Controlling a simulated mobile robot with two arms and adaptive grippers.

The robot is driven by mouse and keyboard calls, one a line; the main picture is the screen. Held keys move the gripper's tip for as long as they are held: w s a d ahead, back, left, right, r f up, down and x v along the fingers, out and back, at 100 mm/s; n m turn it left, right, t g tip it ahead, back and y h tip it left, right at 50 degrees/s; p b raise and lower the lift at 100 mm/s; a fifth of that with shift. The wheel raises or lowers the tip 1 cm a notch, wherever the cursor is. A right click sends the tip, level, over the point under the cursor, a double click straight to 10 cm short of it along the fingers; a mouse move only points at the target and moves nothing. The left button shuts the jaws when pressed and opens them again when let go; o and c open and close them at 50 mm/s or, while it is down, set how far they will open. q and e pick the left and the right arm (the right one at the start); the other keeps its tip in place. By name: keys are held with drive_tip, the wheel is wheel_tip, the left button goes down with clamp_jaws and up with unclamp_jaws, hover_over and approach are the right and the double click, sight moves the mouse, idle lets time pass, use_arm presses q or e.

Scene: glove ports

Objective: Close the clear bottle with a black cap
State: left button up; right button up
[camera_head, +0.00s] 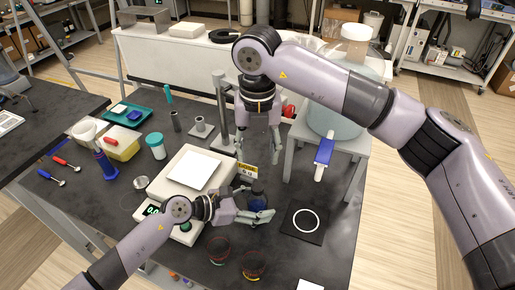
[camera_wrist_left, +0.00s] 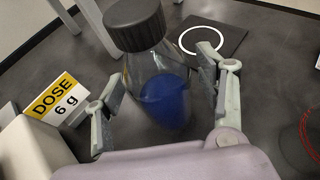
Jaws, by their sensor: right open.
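The clear bottle (camera_head: 258,203) with blue contents stands at the middle of the dark bench, and it also shows in the left wrist view (camera_wrist_left: 160,95). The black cap (camera_wrist_left: 134,24) sits on its neck; whether it is screwed tight I cannot tell. My right gripper (camera_head: 259,150) is open and empty above the bottle, pointing down.
A yellow dose sign (camera_head: 244,167) and a white balance (camera_head: 194,172) stand left of the bottle. A black mat with a white ring (camera_head: 306,221) lies to the right. Two clear dishes (camera_head: 219,250) are in front. A metal stand (camera_head: 221,110) rises behind.

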idle(0.3)
use_arm(q)
drive_tip(key=v, duration=1.2)
drive_tip(key=shift+r, duration=0.1)
